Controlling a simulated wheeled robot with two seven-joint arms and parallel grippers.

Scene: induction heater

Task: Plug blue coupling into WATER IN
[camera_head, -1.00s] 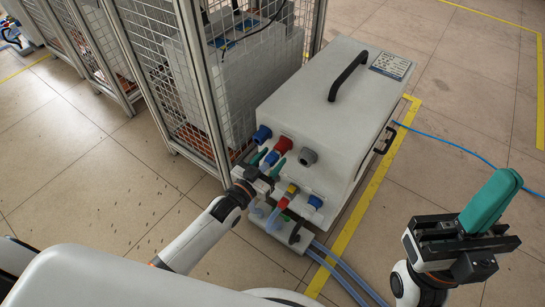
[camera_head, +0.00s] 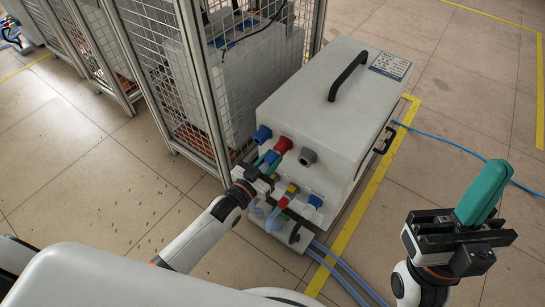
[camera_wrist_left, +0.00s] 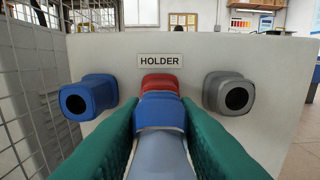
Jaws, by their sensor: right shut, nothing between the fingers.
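The blue coupling (camera_wrist_left: 160,112), with a grey-blue body behind its collar, lies between the green fingers of my left gripper (camera_wrist_left: 160,150) in the left wrist view. The fingers press along both sides of it. In the head view my left gripper (camera_head: 268,163) is at the machine's front face, with a bit of the blue coupling (camera_head: 271,157) showing between its fingers. The coupling is in line with the red fitting (camera_wrist_left: 160,83) under the HOLDER label; I cannot tell if they touch. My right gripper (camera_head: 484,192) is shut and empty. No WATER IN label is readable.
The white machine (camera_head: 320,105) also bears a blue fitting (camera_head: 262,134) and a grey fitting (camera_head: 308,156). Lower are a yellow (camera_head: 292,188) and a blue part (camera_head: 315,201), with hoses (camera_head: 335,265) running to the floor. A mesh cage (camera_head: 165,75) stands close on the left.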

